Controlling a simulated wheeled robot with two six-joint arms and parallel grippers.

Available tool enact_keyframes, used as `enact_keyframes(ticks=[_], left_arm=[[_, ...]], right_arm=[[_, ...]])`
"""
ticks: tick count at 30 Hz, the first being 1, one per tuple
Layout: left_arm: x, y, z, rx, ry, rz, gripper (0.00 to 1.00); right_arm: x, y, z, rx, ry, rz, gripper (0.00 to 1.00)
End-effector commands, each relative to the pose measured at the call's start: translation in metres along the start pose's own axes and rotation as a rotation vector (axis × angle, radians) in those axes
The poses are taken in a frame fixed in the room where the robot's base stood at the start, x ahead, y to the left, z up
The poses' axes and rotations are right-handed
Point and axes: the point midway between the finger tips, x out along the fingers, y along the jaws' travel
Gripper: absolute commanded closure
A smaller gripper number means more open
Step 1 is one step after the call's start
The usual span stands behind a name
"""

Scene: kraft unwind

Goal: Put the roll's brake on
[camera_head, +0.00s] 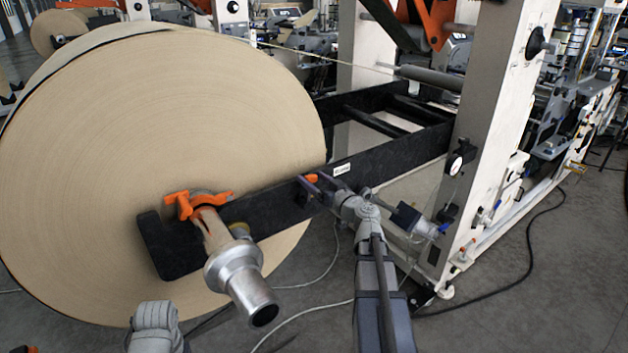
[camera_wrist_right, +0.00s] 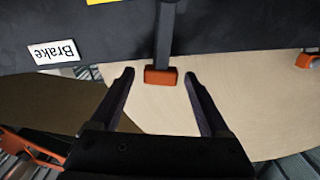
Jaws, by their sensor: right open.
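The brake lever shows as a dark bar with an orange tip (camera_head: 309,180) on the black support arm (camera_head: 390,157), left of a white label (camera_head: 342,169). In the right wrist view the label (camera_wrist_right: 54,52) reads "Brake", and the lever's orange tip (camera_wrist_right: 160,75) lies between the two fingertips. My right gripper (camera_head: 320,187) is open around the tip, with a gap on both sides. The big kraft roll (camera_head: 150,130) stands behind the support arm. A grey part of my left arm (camera_head: 155,325) shows at the bottom; its fingers are not seen.
An orange clamp (camera_head: 197,204) and a metal shaft end (camera_head: 240,280) stick out at the roll's centre, left of my right gripper. A pale machine post (camera_head: 490,140) stands on the right. Cables lie on the grey floor (camera_head: 500,315).

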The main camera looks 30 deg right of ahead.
Motion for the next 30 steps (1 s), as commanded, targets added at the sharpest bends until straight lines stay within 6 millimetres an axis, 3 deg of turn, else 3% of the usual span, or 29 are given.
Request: enact_keyframes(ticks=[4, 25, 30], left_arm=[[0.0, 0.0, 0.0, 0.0, 0.0, 0.0, 0.5], [0.0, 0.0, 0.0, 0.0, 0.0, 0.0, 0.5], [0.0, 0.0, 0.0, 0.0, 0.0, 0.0, 0.5]], right_arm=[[-0.0002, -0.0002, 0.0, 0.0, 0.0, 0.0, 0.2], [-0.0003, 0.0, 0.0, 0.0, 0.0, 0.0, 0.99], [-0.0003, 0.0, 0.0, 0.0, 0.0, 0.0, 1.0]])
